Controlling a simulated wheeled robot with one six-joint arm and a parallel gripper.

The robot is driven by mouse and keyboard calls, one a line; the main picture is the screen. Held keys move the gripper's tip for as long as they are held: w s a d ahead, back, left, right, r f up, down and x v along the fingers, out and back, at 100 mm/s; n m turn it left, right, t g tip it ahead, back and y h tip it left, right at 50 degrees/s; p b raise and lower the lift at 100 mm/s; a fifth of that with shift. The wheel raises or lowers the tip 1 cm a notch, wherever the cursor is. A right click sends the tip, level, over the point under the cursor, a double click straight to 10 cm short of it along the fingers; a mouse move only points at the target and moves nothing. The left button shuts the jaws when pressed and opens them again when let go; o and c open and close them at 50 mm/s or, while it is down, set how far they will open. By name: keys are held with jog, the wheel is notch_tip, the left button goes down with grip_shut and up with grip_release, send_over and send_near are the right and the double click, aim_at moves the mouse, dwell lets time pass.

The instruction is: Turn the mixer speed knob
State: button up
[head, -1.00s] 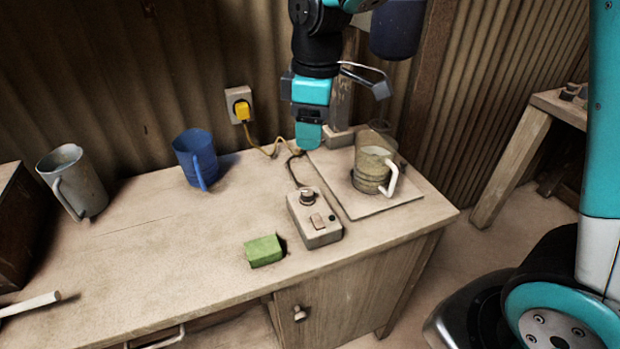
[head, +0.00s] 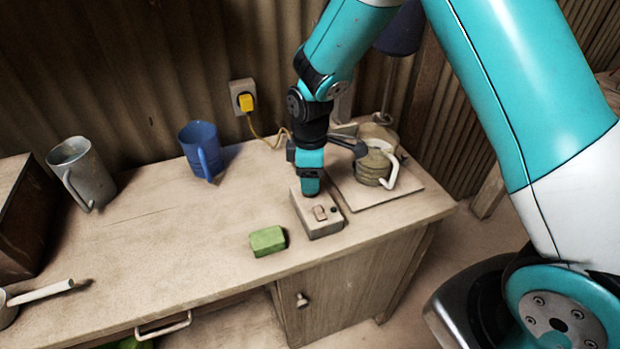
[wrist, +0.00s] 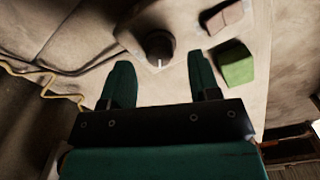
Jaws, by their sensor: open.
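The mixer speed knob (wrist: 160,44) is dark and round with a white pointer mark. It sits on a beige control box (head: 325,228) near the right front of the bench. In the head view my gripper (head: 311,189) is over the box's far end and hides the knob. In the wrist view my gripper (wrist: 160,62) is open, with one green finger to the left of the knob and one to the right. The knob shows between and just beyond the fingertips; I cannot tell whether they touch it.
A rocker switch (head: 319,213) is on the box's near part. A green block (head: 267,241) lies to its left. A jug (head: 374,168) with a white handle stands on a board to the right. A blue mug (head: 200,150) stands farther left; the bench between is clear.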

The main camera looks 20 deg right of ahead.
jog(key=shift+f, duration=1.1)
jog(key=c, duration=0.9)
jog(key=shift+m, duration=0.5)
jog(key=m, duration=0.4)
jog(key=shift+m, duration=0.3)
jog(key=m, duration=0.6)
jog(key=shift+m, duration=0.3)
